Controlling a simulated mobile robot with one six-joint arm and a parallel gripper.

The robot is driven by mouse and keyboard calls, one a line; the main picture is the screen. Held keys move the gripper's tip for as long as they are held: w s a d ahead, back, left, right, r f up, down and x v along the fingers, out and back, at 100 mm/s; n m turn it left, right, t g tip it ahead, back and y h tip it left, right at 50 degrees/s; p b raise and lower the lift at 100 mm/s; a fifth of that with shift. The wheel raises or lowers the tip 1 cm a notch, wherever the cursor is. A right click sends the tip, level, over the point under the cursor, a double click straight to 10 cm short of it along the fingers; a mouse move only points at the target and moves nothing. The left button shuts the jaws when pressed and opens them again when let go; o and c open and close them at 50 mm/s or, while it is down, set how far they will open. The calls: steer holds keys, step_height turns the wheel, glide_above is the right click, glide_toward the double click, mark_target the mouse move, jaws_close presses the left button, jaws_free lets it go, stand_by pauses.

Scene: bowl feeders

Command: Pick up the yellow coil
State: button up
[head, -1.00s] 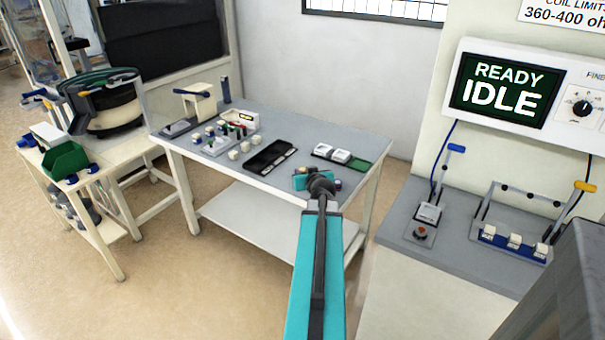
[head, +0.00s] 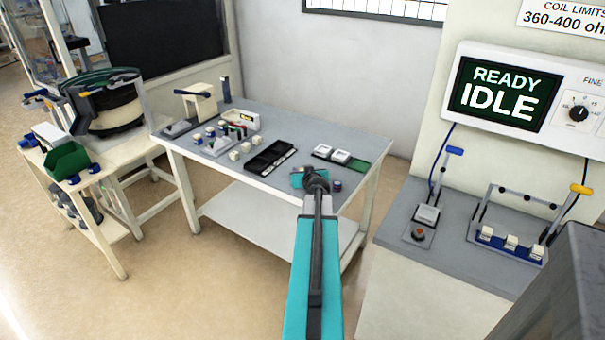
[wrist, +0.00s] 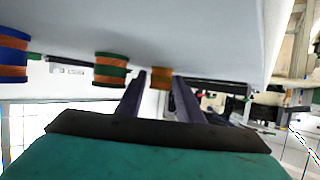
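The yellow coil (wrist: 160,77) has copper-coloured winding and yellowish end flanges. In the wrist view it shows between the tips of my gripper (wrist: 159,82). The two dark fingers are apart, one on each side of it; I cannot tell whether they touch it. A green-flanged coil (wrist: 112,69) stands just left of the fingers, and a blue-flanged coil (wrist: 12,52) is at the far left edge. In the head view my gripper (head: 314,180) is low over the right front of the grey table; its wrist hides most of the coil area. A small blue coil (head: 336,186) shows beside it.
On the grey table (head: 290,126), a black tray (head: 268,157) lies left of my gripper, and a green board with white blocks (head: 340,156) lies behind it. Small white and coloured parts stand further left. A test bench (head: 385,228) with clamps is at right.

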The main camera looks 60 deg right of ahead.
stand_by(0.4)
steer(key=c, duration=0.8)
steer(key=shift+r, duration=0.1)
steer(key=shift+r+p, duration=0.6)
steer(key=shift+r, duration=1)
steer(key=shift+s+a+r+b, duration=0.1)
steer(key=shift+s+a+b, duration=0.6)
steer(key=shift+s+b, duration=0.35)
steer(key=shift+s+a+r+b, duration=0.15)
steer(key=shift+s+a+b, duration=0.55)
steer(key=shift+s, duration=0.6)
steer(key=shift+s+a+r+b, duration=0.1)
steer(key=shift+s+a+b, duration=0.55)
steer(key=shift+s+b, duration=0.4)
steer(key=shift+s+r+p, duration=0.15)
steer(key=shift+r+p, duration=0.05)
steer(key=shift+p, duration=0.3)
steer(key=shift+s+p, duration=0.1)
steer(key=shift+p, duration=0.3)
steer(key=shift+s+a+r+p, duration=0.1)
steer(key=shift+s+a+p, duration=0.1)
steer(key=shift+p, duration=0.6)
